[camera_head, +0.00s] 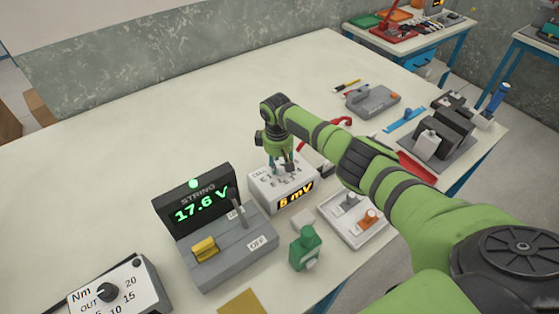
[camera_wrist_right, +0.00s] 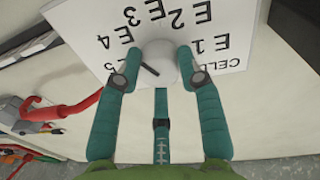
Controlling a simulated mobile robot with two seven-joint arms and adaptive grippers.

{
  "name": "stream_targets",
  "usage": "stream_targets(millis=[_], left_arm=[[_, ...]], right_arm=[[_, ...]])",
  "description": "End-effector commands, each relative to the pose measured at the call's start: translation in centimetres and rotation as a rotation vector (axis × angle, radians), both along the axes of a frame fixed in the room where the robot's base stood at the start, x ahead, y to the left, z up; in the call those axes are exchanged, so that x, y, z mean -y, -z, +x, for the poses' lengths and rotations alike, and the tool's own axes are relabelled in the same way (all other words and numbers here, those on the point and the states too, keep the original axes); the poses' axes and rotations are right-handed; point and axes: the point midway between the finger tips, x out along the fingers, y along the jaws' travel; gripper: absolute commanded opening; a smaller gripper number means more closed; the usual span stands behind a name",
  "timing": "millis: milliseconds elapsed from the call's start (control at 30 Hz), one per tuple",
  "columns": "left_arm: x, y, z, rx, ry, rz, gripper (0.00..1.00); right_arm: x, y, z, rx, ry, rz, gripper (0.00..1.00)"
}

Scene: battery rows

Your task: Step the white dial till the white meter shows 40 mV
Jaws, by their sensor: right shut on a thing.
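The white meter (camera_head: 292,200) stands on the table in the head view, and its orange display seems to read 6 mV. Its white dial (camera_wrist_right: 160,58) shows in the right wrist view, a round knob with a dark pointer line. The labels CELL, E1, E2, E3 and E4 around it appear upside down. My right gripper (camera_head: 281,165) reaches down onto the meter's top. In the right wrist view its two teal fingers (camera_wrist_right: 158,66) are shut on the dial, one on each side. In the head view the gripper hides much of the dial. My left gripper is not in view.
A dark STRING unit (camera_head: 205,205) reading 17.6 V, with a lever and a yellow knob, stands left of the meter. A green object (camera_head: 306,250) and a tray (camera_head: 334,222) are in front. A Nm dial box (camera_head: 118,290) is at lower left. The table's back left is clear.

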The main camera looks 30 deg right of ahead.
Motion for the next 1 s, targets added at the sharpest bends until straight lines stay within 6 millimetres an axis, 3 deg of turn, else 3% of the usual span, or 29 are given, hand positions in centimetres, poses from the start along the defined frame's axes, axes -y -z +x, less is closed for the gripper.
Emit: stream_targets(millis=[500,1000], left_arm=[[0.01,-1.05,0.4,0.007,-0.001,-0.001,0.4],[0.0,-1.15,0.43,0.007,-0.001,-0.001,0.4]], right_arm=[[-0.01,0.54,-0.59,-0.02,0.397,-0.005,0.05],[-0.08,0.58,-0.55,-0.019,0.521,-0.004,0.05]])
